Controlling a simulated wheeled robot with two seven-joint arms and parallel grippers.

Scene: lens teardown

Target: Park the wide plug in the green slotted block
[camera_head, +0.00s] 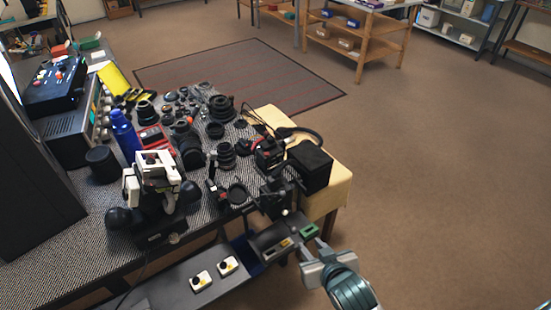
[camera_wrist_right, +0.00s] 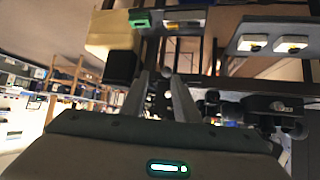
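The green block (camera_head: 308,232) sits at the right end of a grey tray (camera_head: 262,239) by the front of the bench. It also shows at the top of the right wrist view (camera_wrist_right: 140,19); its slots are too small to make out. A small yellow and dark piece (camera_head: 284,244) lies in the tray left of the block. I cannot tell whether it is the wide plug. My right gripper (camera_head: 312,249) is just in front of the block. In the wrist view its two fingers (camera_wrist_right: 162,92) stand apart with nothing visible between them. My left gripper is not in view.
Two white blocks with dark knobs (camera_head: 201,281) stand on a grey shelf (camera_head: 165,288) to the left. A black box (camera_head: 311,167) stands behind the green block. Camera parts crowd the bench behind. Open floor (camera_head: 440,190) lies to the right.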

